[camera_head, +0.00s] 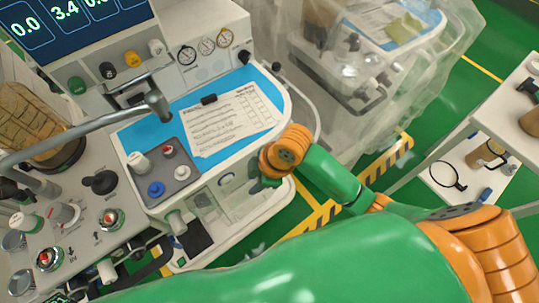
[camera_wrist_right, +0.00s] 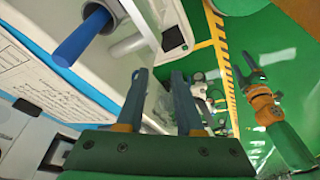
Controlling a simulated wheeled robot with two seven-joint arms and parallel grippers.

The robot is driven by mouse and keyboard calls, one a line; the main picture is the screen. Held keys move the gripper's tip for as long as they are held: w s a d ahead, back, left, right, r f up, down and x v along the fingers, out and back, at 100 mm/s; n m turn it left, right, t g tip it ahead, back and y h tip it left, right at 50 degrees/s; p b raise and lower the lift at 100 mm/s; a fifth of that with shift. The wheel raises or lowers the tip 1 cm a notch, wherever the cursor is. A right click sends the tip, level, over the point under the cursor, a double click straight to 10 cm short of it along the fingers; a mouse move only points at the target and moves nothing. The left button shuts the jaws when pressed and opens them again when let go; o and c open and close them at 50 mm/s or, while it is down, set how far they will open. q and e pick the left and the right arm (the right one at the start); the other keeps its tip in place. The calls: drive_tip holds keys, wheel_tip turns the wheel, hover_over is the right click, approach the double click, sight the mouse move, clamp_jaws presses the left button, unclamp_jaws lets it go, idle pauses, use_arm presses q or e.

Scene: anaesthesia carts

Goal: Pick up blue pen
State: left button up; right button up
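In the right wrist view a slim blue rod (camera_wrist_right: 80,42), which may be the blue pen, sticks out of a round grey-rimmed opening on the white machine. My right gripper (camera_wrist_right: 160,76) has its two fingers apart with nothing between them; the rod is to their upper left, clear of them. In the head view my right gripper (camera_head: 268,184) is at the machine's front edge, mostly hidden by its orange wrist. A green and orange arm with a small gripper (camera_wrist_right: 247,66), probably my left, shows at the right of the wrist view; its finger opening is unclear.
The white anaesthesia machine (camera_head: 278,168) has a blue worktop with a paper sheet (camera_head: 228,122), and a grey panel with a blue knob (camera_head: 156,188). A plastic-covered machine (camera_head: 345,85) stands behind. A white cart (camera_head: 455,150) is at right. Green floor lies between.

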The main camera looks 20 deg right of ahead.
drive_tip(key=w+r+n, duration=0.1)
drive_tip(key=n, duration=0.1)
drive_tip(key=w+d+r+n+h, duration=0.1)
drive_tip(key=n, duration=0.1)
drive_tip(key=w+r+n+g, duration=0.1)
drive_tip(key=w+n, duration=0.1)
drive_tip(key=shift+d+r+h, duration=0.15)
drive_tip(key=shift+d+h, duration=0.1)
drive_tip(key=shift+h, duration=0.15)
drive_tip(key=w+d+r+n, duration=0.1)
drive_tip(key=w+d+r+n+h, duration=0.1)
drive_tip(key=d+r, duration=0.1)
drive_tip(key=d+r+n+g+h, duration=0.1)
drive_tip(key=shift+w+d+r, duration=0.2)
drive_tip(key=shift+w+d, duration=0.1)
drive_tip(key=shift+w, duration=0.1)
drive_tip(key=shift+d, duration=0.2)
drive_tip(key=shift+n, duration=0.3)
drive_tip(key=f, duration=0.2)
drive_tip(key=f+p, duration=0.1)
drive_tip(key=f, duration=0.3)
drive_tip(key=shift+a+f, duration=0.3)
drive_tip(key=shift+f, duration=0.05)
clamp_jaws()
